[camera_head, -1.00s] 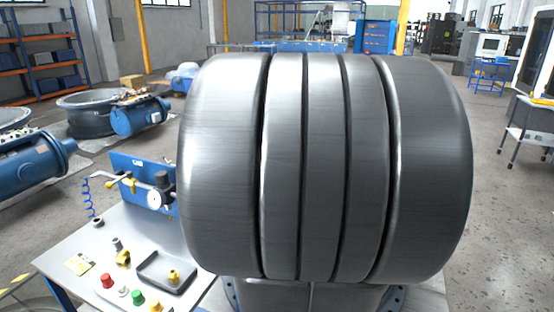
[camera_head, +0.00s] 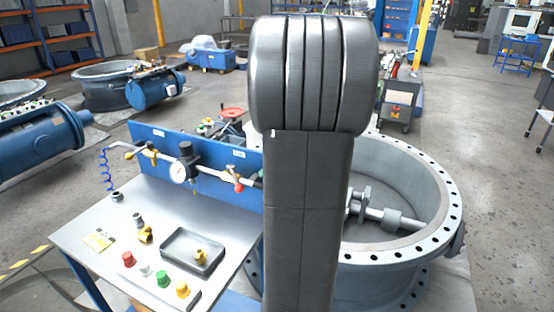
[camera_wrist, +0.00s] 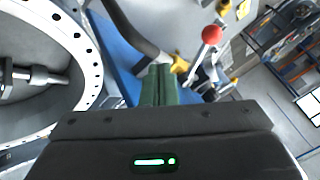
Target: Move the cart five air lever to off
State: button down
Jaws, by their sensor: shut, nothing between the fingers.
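The cart (camera_head: 100,225) has a steel top and a blue back panel (camera_head: 215,180) with an air line along it. A lever with a red end (camera_head: 239,187) and yellow body sits at the line's right end. In the wrist view, a red ball knob (camera_wrist: 212,34) stands right of and beyond my gripper, with a yellow part (camera_wrist: 180,65) closer to the fingertips. My gripper (camera_wrist: 159,70) is shut and empty, its green fingers pointing toward the air line; contact is unclear. My own arm hides the gripper in the head view. Panel labels are too small to read.
A large flanged valve ring (camera_head: 440,225) stands right of the cart. The cart top carries a dark tray (camera_head: 180,262), red (camera_head: 128,260) and green (camera_head: 163,279) buttons, and loose fittings. A gauge (camera_head: 179,173) and a blue coiled hose (camera_head: 106,170) are on the air line.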

aim_at(235, 177)
jog(key=a, duration=0.1)
jog(key=s+a+f+p, duration=0.1)
jog(key=a, duration=0.3)
jog(key=shift+s+a+f, duration=0.1)
jog(key=shift+s+f, duration=0.05)
jog(key=shift+s+a+m+t, duration=0.4)
jog(key=shift+m+t, duration=0.1)
jog(key=shift+m, duration=0.2)
jog(key=shift+s+a+m+t+h+p, duration=0.35)
jog(key=shift+a+m+t+p, duration=0.1)
jog(key=shift+a+m, duration=0.4)
jog(key=shift+s+a+m+t+h+p, duration=0.3)
jog(key=shift+s+a+m+t+h, duration=0.15)
jog(key=shift+a+m, duration=0.35)
jog(key=shift+s+a+m+t+h+p, duration=0.3)
jog(key=shift+a+m+t+p, duration=0.15)
jog(key=shift+a+m, duration=0.4)
